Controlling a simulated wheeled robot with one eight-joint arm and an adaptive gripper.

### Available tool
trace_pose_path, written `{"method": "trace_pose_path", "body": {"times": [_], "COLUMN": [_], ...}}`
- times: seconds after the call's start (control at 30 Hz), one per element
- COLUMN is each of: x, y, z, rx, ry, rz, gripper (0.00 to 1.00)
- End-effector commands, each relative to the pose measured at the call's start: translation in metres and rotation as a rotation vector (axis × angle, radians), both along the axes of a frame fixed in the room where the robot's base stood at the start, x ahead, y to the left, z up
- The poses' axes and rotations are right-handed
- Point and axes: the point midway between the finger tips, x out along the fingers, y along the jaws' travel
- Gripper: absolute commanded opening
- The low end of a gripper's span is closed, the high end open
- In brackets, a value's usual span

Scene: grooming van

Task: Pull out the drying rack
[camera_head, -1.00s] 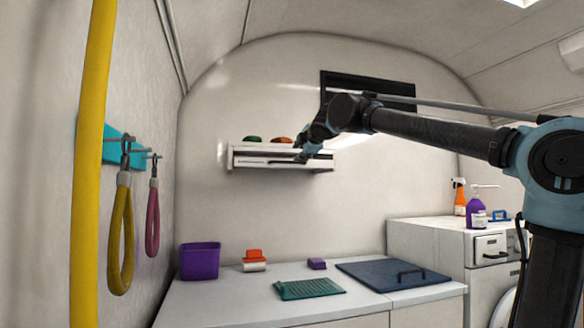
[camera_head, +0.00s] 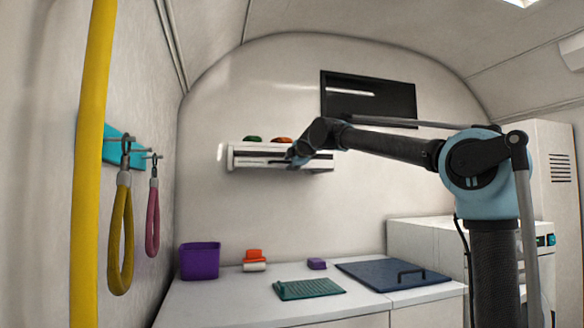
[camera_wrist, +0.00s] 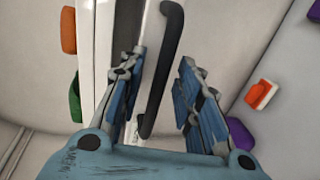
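The drying rack (camera_head: 245,159) is a white wall-mounted unit with a dark front handle, on the back wall above the counter. My gripper (camera_head: 295,160) is at the right part of the rack's front in the head view. In the wrist view my gripper (camera_wrist: 162,58) is open, with the handle showing between its blue-padded fingers. Contact with the handle cannot be made out.
Green (camera_head: 253,139) and orange (camera_head: 281,140) items sit on top of the rack. The counter below holds a purple bin (camera_head: 199,262), an orange-and-white brush (camera_head: 254,260), a teal mat (camera_head: 308,289) and a dark blue panel (camera_head: 392,276). Leashes (camera_head: 121,235) hang at the left.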

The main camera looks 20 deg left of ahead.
Motion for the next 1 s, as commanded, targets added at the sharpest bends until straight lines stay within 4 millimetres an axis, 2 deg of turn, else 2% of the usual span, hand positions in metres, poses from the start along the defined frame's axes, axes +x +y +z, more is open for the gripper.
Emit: {"method": "trace_pose_path", "body": {"times": [0.33, 0.47, 0.5, 0.77, 1.0], "x": [0.002, 0.002, 0.002, 0.001, -0.017], "y": [0.002, 0.002, 0.002, 0.001, -0.011], "z": [-0.001, -0.001, -0.001, -0.001, -0.001], "rx": [0.0, 0.0, 0.0, 0.001, 0.001], "ry": [0.0, 0.0, 0.0, 0.001, 0.001], "rz": [0.0, 0.0, 0.0, 0.0, 0.001], "gripper": [0.31, 0.02, 0.0, 0.0, 0.0]}}
